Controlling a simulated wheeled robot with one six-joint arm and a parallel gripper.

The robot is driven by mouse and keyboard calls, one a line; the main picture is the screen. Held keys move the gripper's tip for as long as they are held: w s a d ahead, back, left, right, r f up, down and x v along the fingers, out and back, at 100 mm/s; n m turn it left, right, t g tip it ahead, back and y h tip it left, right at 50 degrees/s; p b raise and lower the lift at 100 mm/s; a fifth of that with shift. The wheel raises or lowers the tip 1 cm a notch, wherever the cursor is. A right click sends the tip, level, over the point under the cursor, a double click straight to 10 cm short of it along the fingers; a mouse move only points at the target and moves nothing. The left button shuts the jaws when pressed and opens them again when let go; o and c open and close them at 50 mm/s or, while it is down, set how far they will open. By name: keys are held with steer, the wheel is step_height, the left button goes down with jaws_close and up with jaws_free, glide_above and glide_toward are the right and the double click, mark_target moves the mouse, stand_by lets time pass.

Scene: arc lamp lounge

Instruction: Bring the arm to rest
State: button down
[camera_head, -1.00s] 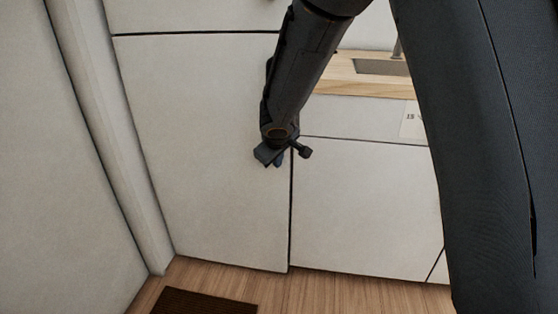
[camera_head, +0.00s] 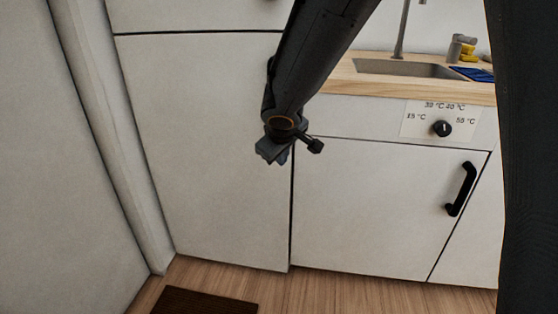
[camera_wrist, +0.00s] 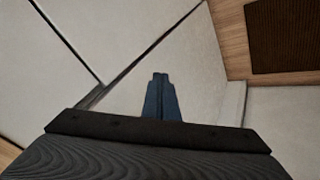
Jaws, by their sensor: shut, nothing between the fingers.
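My gripper (camera_head: 274,156) hangs at the end of my arm, in front of the white cabinet fronts and a little left of the middle of the head view. It is shut and holds nothing. In the wrist view, the closed fingers (camera_wrist: 160,95) point toward the pale cabinet panels and the floor. My arm comes down from the top of the head view and hides part of the tall white cabinet door (camera_head: 200,150) and the counter edge.
A wooden counter (camera_head: 345,86) holds a sink (camera_head: 405,68) with a tap. Below it are a temperature dial (camera_head: 441,128) and a cabinet door with a black handle (camera_head: 460,189). A dark brown mat (camera_head: 205,301) lies on the wooden floor. A wall stands at left.

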steer(key=s+m+g+y+p, duration=0.1)
steer(key=s+m+g, duration=0.4)
steer(key=s, duration=2.8)
steer(key=d+r+m+g+p, duration=0.1)
steer(key=d+r+p, duration=0.6)
steer(key=r+p, duration=0.3)
steer(key=s+d+r+m+g+p, duration=0.1)
steer(key=d+r+m+p, duration=0.1)
steer(key=d+r+p, duration=0.6)
steer(key=r+p, duration=0.1)
steer(key=p, duration=0.5)
steer(key=shift+s+d+r+m+h, duration=0.15)
steer(key=shift+d+r+m+h, duration=0.1)
steer(key=shift+r+m+h, duration=0.1)
